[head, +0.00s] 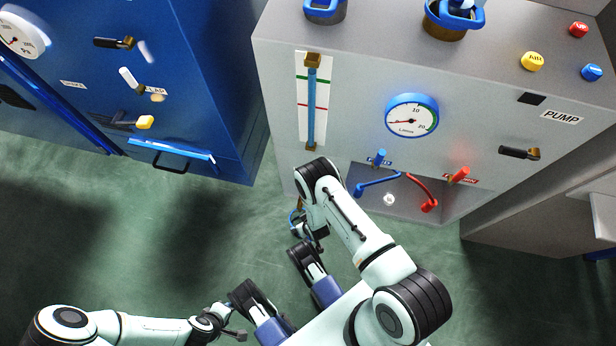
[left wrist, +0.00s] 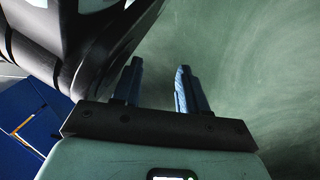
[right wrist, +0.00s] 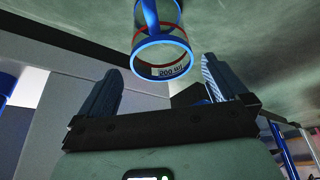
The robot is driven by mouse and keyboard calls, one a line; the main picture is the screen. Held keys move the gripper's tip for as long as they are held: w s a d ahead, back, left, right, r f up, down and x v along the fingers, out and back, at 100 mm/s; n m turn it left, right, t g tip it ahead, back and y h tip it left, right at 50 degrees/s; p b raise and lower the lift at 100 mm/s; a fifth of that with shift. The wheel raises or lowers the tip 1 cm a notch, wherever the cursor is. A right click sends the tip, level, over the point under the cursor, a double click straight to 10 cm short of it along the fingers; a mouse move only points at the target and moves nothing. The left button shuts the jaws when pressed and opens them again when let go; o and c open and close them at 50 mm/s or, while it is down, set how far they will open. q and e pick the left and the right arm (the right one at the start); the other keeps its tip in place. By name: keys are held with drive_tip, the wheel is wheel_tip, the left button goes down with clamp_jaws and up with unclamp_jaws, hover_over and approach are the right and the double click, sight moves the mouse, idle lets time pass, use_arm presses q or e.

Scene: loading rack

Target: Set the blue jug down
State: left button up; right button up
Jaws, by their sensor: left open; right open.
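The blue jug (right wrist: 160,48) is a clear vessel with a blue rim, blue handle, red band and "200 ml" label. In the right wrist view it appears upright on the green floor, just beyond the fingertips and apart from them. In the head view its blue rim (head: 295,216) shows partly, the rest hidden by my right arm. My right gripper (head: 308,236) is open and empty beside the jug. My left gripper (left wrist: 159,68) is open and empty over bare floor, well away from the jug; it also shows at the lower left of the head view (head: 236,332).
The grey pump cabinet (head: 350,170) stands close behind the jug, with a gauge (head: 411,116) and a recess holding blue and red taps. A blue cabinet (head: 215,60) stands left. The floor (head: 110,230) between is clear.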

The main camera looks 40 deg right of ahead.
use_arm(q)
drive_tip(key=shift+t, duration=0.7)
drive_tip(key=shift+w+d+r+p, duration=0.2)
drive_tip(key=shift+w+r+p, duration=0.45)
drive_tip(key=shift+w+r, duration=1)
use_arm(e)
drive_tip(key=shift+v, duration=2.1)
use_arm(q)
drive_tip(key=shift+w+f, duration=0.1)
drive_tip(key=shift+f, duration=0.05)
